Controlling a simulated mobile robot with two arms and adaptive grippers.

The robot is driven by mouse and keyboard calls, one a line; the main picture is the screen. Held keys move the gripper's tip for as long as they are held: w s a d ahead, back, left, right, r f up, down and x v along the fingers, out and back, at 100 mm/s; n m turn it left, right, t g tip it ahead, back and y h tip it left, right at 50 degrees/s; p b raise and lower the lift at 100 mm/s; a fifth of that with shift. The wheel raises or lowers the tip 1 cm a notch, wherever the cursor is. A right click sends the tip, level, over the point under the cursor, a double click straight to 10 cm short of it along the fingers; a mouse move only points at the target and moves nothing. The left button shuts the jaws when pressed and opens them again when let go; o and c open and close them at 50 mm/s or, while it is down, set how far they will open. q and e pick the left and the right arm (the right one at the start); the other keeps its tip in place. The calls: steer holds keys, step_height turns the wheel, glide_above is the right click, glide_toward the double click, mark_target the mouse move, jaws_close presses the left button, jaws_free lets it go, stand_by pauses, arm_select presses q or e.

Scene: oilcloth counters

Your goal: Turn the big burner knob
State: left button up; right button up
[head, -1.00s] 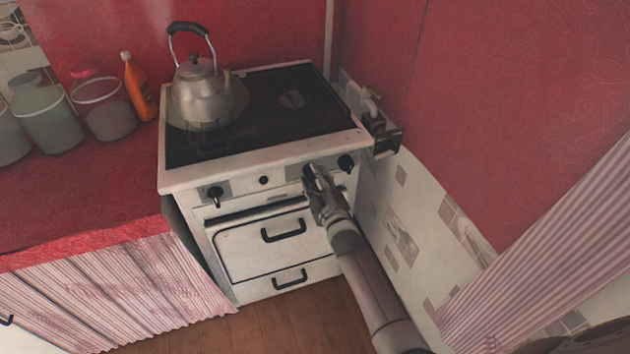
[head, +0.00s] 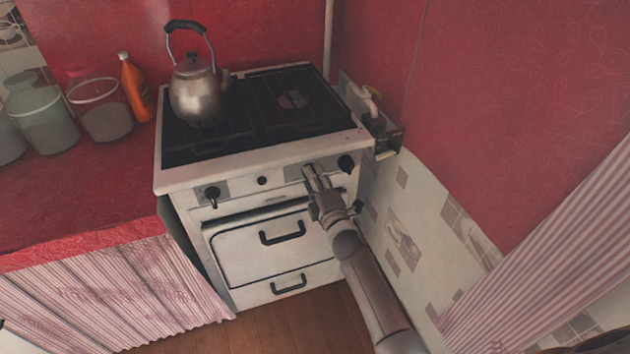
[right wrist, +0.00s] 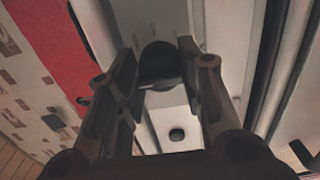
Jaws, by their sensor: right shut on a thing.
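The white stove (head: 270,152) has a front panel with black knobs. My right gripper (head: 311,172) is at this panel, between the small round black button (head: 262,181) and the right-hand black knob (head: 346,163). In the right wrist view, my right gripper (right wrist: 160,72) is shut on a dark rounded knob (right wrist: 158,58), with one finger on each side of it. The gripper hides that knob in the head view. Another black knob (head: 212,196) is at the left of the panel. My left gripper is not in view.
A metal kettle (head: 198,92) stands on the left of the hob. The oven door handle (head: 282,232) is below the panel. Glass jars (head: 101,107) and an orange bottle (head: 136,86) stand on the red counter. A wall is close on the right.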

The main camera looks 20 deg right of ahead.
steer(key=shift+f, duration=0.15)
steer(key=o, duration=1)
steer(key=shift+o, duration=0.2)
steer(key=shift+s, duration=0.15)
steer(key=s, duration=1.1)
steer(key=shift+s+d, duration=0.2)
steer(key=shift+s, duration=0.2)
